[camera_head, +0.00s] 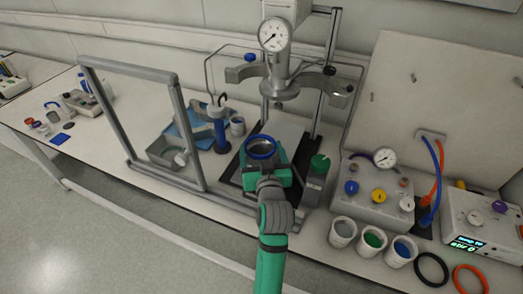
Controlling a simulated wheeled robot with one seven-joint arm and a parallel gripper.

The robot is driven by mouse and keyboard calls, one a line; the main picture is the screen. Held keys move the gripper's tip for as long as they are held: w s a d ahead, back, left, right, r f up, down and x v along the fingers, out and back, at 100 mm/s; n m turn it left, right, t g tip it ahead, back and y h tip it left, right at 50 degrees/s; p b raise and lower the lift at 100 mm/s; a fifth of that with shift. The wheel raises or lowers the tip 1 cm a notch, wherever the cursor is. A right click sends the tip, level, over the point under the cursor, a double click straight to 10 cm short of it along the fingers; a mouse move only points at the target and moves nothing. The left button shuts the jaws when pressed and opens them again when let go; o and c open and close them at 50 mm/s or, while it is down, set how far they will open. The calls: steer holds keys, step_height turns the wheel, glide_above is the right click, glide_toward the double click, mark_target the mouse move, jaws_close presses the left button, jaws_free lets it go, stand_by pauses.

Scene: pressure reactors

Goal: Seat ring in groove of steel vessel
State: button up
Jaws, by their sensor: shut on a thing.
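A blue ring (260,138) lies level at the top of the steel vessel (261,155), in the middle of the bench below the reactor head. My green gripper (264,164) reaches in from the front and is shut on the blue ring. The ring looks over the vessel's mouth, but I cannot tell whether it touches the rim or sits in the groove. My gripper and wrist hide the near side of the vessel and the fingertips.
The reactor head with a dial gauge (274,35) hangs above on a stand. A grey frame (180,135) stands left. A green-knobbed box (316,178) is close on the right. Cups, a black ring (419,258) and an orange ring (456,277) are at the front right.

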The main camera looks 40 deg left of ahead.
steer(key=shift+w+d+f, duration=0.1)
steer(key=shift+f, duration=0.05)
steer(key=shift+s+f, duration=0.15)
steer(key=shift+s, duration=0.05)
stand_by(0.3)
steer(key=o, duration=1)
steer(key=shift+o, duration=0.2)
steer(key=v, duration=1)
steer(key=shift+s+d, duration=0.2)
steer(key=shift+d, duration=0.05)
